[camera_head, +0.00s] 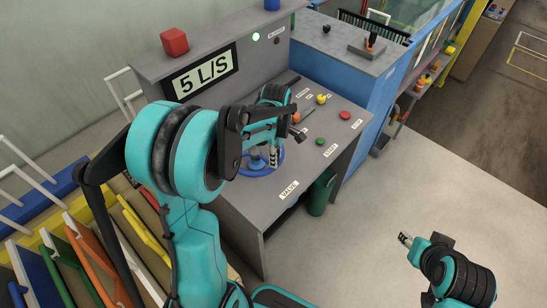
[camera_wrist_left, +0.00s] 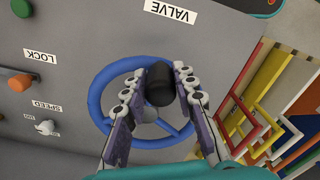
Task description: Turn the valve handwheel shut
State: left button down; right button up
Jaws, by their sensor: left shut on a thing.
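The blue valve handwheel (camera_head: 262,172) lies on the grey console beside the VALVE label, partly hidden by my left arm and gripper. In the left wrist view the handwheel (camera_wrist_left: 98,96) shows its rim, spokes and a black knob (camera_wrist_left: 160,88) at the rim near the VALVE label. My left gripper (camera_head: 273,155) is over the wheel. In the left wrist view its two fingers (camera_wrist_left: 160,92) are shut on the black knob from both sides. My right gripper (camera_head: 404,239) is over the floor at the lower right, away from the console; its fingers are too small to read.
The console display (camera_head: 206,73) reads 5 L/S, with a green lamp (camera_head: 256,37) lit beside it. Red (camera_head: 345,115) and green (camera_head: 320,141) buttons and an orange-handled lever (camera_wrist_left: 20,82) marked LOCK are near the wheel. Coloured frames stand in a rack at left. The floor at right is clear.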

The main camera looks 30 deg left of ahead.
pick_arm(q)
jog(key=shift+w, duration=0.1)
jog(key=c, duration=1.2)
grip_release()
notch_tip(320, 180, up, 12)
jog(key=s+d+f+m+t+b, duration=0.3)
jog(key=s+m, duration=0.4)
jog(key=m, duration=0.3)
jog(key=s+d+f+m+t+b, duration=0.4)
jog(key=s+d+f+m, duration=0.1)
jog(key=m, duration=0.5)
jog(key=s+f, duration=0.1)
jog(key=s, duration=0.1)
jog(key=shift+s, duration=0.3)
